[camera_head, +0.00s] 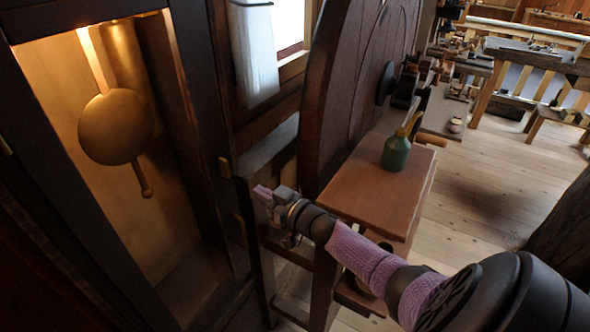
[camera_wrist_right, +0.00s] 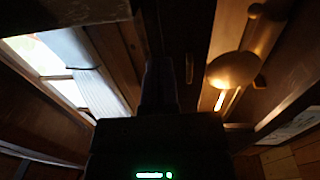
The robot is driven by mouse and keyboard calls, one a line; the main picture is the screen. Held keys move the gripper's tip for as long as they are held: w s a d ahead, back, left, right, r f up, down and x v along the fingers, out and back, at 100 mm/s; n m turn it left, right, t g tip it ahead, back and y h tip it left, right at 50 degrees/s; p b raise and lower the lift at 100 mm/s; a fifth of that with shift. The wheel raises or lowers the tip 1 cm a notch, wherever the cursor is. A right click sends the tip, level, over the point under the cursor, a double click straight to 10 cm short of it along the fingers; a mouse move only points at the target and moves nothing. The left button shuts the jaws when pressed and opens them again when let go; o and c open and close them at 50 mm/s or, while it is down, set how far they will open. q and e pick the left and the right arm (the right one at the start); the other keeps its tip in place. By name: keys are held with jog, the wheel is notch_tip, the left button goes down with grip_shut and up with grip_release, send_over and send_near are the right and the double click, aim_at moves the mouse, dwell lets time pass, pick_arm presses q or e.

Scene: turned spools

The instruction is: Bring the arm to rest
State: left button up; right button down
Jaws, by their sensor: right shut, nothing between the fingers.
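My right arm comes in from the lower right of the head view, with a purple wrap around its links. My right gripper (camera_head: 265,194) is at its end, left of a small brown wooden table (camera_head: 375,185), in front of dark woodwork. It is shut and empty. In the right wrist view the gripper (camera_wrist_right: 160,80) is a dark shape pointing away from the camera, its fingertips hard to make out. My left gripper does not show in either view.
A tall clock case with a brass pendulum (camera_head: 116,127) stands at left. A green bottle (camera_head: 396,152) stands on the small table, beside a large dark wooden wheel (camera_head: 335,90). Workbenches (camera_head: 535,60) stand at the back right. Bare floor (camera_head: 480,185) lies right of the table.

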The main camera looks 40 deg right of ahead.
jog(key=s+d+p, duration=0.1)
jog(key=s+d, duration=0.1)
jog(key=s, duration=0.4)
jog(key=s+a+f+m+g+h+b, duration=0.15)
jog(key=s+f+g, duration=0.4)
jog(key=f, duration=0.75)
jog(key=s+a+f+g+h+b, duration=0.25)
jog(key=s+f, duration=0.55)
jog(key=f, duration=0.4)
jog(key=s+a+f+g, duration=0.3)
jog(key=s+a+f, duration=0.1)
jog(key=s, duration=0.4)
jog(key=s+a+f+n+g+b, duration=0.1)
jog(key=s+a+f+g, duration=0.2)
jog(key=s+f, duration=0.2)
jog(key=s+a+f+n+g+y+b, duration=0.1)
jog(key=s+a+f+g, duration=0.2)
jog(key=s, duration=0.8)
notch_tip(320, 180, down, 2)
jog(key=shift+s+a, duration=0.15)
jog(key=shift+a, duration=0.7)
